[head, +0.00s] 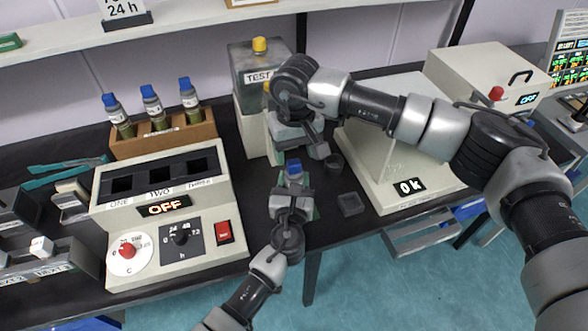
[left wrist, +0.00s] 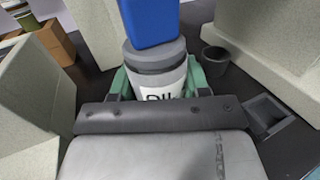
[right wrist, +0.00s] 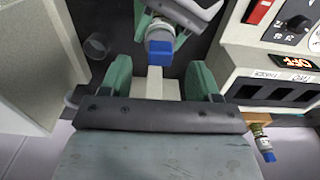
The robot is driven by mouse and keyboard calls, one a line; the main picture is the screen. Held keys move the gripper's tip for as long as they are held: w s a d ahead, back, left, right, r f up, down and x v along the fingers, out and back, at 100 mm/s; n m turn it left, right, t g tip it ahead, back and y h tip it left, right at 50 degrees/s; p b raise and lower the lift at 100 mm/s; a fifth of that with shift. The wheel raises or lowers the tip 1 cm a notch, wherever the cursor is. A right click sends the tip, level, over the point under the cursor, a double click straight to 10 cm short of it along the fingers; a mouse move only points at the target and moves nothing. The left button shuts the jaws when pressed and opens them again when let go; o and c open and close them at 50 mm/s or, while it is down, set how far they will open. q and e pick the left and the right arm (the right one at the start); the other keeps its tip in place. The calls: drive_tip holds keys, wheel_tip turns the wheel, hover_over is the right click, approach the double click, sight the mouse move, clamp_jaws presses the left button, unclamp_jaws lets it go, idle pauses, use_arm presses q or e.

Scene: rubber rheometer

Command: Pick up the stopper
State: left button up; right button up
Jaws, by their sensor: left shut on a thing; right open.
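My left gripper (head: 292,200) is shut on a small grey bottle (left wrist: 158,70) with a partly hidden label, held upright in front of the test container. The blue stopper (head: 293,167) sits on the bottle's top; it also shows in the left wrist view (left wrist: 150,22) and the right wrist view (right wrist: 160,52). My right gripper (right wrist: 160,80) is open, with its green fingers apart. The stopper appears just beyond these fingertips, roughly centred between them, and not gripped. In the head view the right gripper is above and behind the bottle, its fingers partly hidden.
A white heater (head: 165,215) reading OFF stands to the left, with a wooden rack (head: 165,142) of blue-capped bottles behind it. The TEST container (head: 258,85) is behind the grippers. A white machine (head: 385,160), a dark cup (head: 333,164) and a small dark tray (head: 351,204) are to the right.

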sight(294, 162)
drive_tip(key=f, duration=0.5)
drive_tip(key=shift+w+a, duration=0.15)
drive_tip(key=shift+w, duration=0.1)
drive_tip(key=c, duration=1)
wheel_tip(294, 162, up, 15)
idle(0.4)
drive_tip(key=shift+r, duration=0.1)
use_arm(q)
drive_tip(key=o, duration=1.1)
